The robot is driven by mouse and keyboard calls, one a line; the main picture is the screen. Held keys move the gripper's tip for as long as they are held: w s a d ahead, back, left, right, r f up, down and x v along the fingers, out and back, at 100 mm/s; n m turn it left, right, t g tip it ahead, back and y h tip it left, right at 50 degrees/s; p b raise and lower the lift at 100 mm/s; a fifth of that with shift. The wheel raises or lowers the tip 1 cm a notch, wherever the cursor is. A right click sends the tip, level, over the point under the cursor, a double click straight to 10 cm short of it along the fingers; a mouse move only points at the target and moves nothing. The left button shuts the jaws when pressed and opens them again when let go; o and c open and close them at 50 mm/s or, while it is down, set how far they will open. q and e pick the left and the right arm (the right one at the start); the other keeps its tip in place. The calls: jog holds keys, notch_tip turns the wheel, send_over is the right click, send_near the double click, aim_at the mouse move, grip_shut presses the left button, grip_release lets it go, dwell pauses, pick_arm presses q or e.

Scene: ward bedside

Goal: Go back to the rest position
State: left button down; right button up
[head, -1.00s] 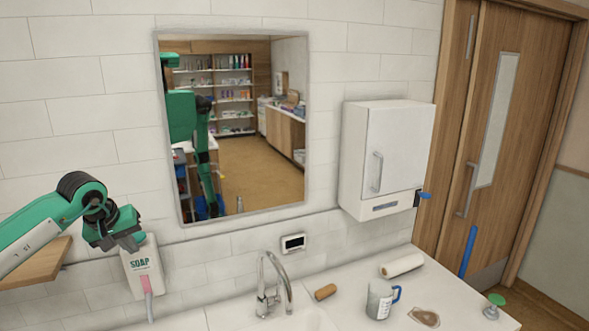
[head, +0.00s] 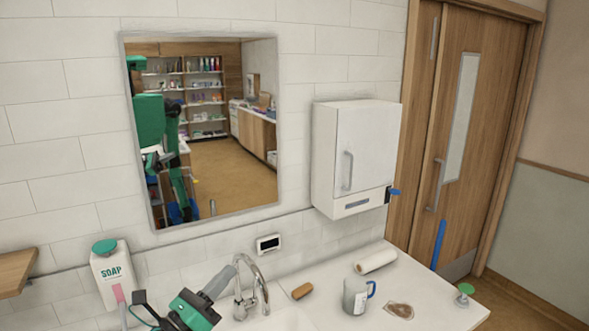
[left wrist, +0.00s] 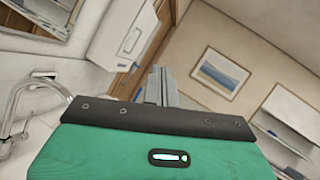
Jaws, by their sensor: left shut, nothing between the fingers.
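My left gripper (head: 224,276) is low in the head view, in front of the sink tap. Its grey fingers are together with nothing between them. In the left wrist view the shut fingers (left wrist: 161,84) point away past the green gripper body, toward the door side of the room. The rest of my left arm is mostly below the head picture. My right gripper does not show directly.
The soap dispenser (head: 113,277) hangs on the wall to the left. The tap (head: 253,287) is close beside my left gripper. A mug (head: 355,296), a paper roll (head: 375,262) and a brown brush-like piece (head: 302,291) are on the counter (head: 430,300). A wall cabinet (head: 355,155) hangs above.

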pick_arm(q)
jog(key=s+a+f+n+g+y, duration=0.1)
jog(key=s+a+f+n+y, duration=0.2)
jog(key=a+f+n+y, duration=0.7)
jog(key=s+d+f+n+g+y, duration=0.1)
jog(key=s+f+n+y, duration=0.4)
jog(key=n, duration=1)
jog(key=s+f+n+g+h, duration=0.1)
jog(key=s+f+n+g, duration=0.6)
jog(key=s, duration=0.4)
jog(key=s+f+n+g, duration=0.5)
jog(key=s+f, duration=0.4)
jog(key=s, duration=0.3)
notch_tip(320, 180, down, 38)
jog(key=g+b, duration=0.1)
jog(key=b, duration=0.6)
jog(key=s+a+f+b, duration=0.1)
jog(key=s+f+b, duration=0.1)
jog(key=s+f, duration=0.7)
jog(key=s+a+f+g+b, duration=0.1)
jog(key=s+a+f+b, duration=0.1)
jog(key=s+f, duration=0.8)
notch_tip(320, 180, down, 5)
jog(key=shift+s+a+f+g+b, duration=0.15)
jog(key=shift+s+g+b, duration=0.15)
jog(key=shift+b, duration=0.4)
